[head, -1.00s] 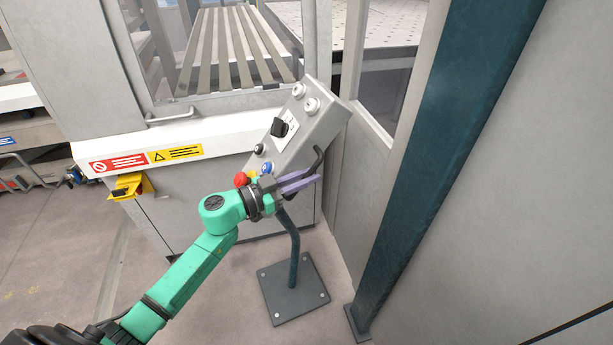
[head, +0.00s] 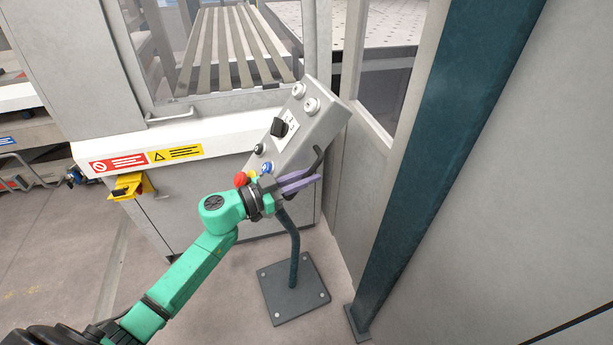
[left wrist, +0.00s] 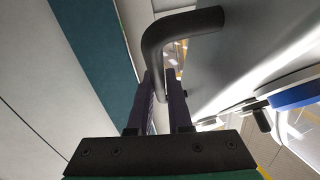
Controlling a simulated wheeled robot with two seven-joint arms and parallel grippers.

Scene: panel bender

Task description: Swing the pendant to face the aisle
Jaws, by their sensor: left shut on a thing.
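The pendant (head: 312,130) is a grey control box with a black knob, white buttons, and red, yellow and blue buttons at its lower end. It sits tilted on a dark bent post (head: 294,250) with a square floor plate. A black bar handle (head: 318,160) sticks out from its right side. My left gripper (head: 300,180) has purple fingers and is shut on this handle. In the left wrist view the handle (left wrist: 180,26) curves down between the fingers (left wrist: 163,100), with the pendant's side (left wrist: 240,50) to the right. My right gripper is not in view.
A dark teal column (head: 440,150) and grey panels stand close on the right. A machine cabinet with warning labels (head: 146,159) and a yellow latch (head: 130,187) is behind and left. Open floor (head: 60,250) lies at the left.

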